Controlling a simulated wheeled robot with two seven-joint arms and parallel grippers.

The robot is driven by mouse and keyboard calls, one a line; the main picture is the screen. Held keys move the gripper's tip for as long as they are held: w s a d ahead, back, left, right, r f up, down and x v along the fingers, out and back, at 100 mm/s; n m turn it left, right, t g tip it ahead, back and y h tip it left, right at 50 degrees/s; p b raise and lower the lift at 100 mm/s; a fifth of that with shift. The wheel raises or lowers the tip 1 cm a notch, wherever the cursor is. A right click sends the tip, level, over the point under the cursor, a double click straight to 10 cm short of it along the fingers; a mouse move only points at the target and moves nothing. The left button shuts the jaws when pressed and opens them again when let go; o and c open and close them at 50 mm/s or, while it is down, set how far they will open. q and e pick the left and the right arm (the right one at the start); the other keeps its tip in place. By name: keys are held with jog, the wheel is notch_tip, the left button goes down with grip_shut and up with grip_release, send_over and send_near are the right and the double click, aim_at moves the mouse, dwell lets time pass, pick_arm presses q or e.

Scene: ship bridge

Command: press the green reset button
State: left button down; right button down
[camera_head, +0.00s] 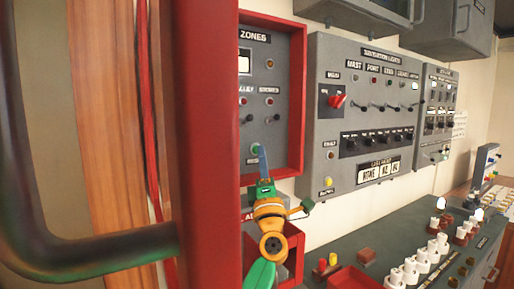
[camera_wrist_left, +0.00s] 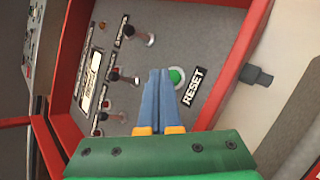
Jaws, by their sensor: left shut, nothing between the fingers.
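The green reset button (camera_wrist_left: 177,76) is on a grey panel inside a red-framed box, beside a label reading RESET (camera_wrist_left: 193,87). In the head view the button (camera_head: 254,148) shows just left of my blue fingertips. My left gripper (camera_head: 262,150) has a green body and blue fingers, and it reaches up to the panel from below. In the wrist view its fingers (camera_wrist_left: 160,73) are shut together and empty, with their tips immediately left of the button. I cannot tell whether they touch the panel or the button. My right gripper is not in view.
The red frame (camera_head: 291,170) stands out around the panel. Small toggle switches (camera_wrist_left: 125,77) sit near the fingers. A grey navigation lights panel (camera_head: 340,60) is to the right. Below it a console (camera_head: 330,250) carries white knobs. A dark curved pipe (camera_head: 90,258) crosses the left foreground.

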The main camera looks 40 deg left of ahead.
pick_arm(q)
jog(key=shift+d, duration=0.1)
jog(key=d+p, duration=0.1)
jog(key=s+d, duration=0.1)
jog(key=d, duration=0.1)
jog(key=s+d+p, duration=0.1)
jog(key=shift+d+p, duration=0.35)
dwell(0.7)
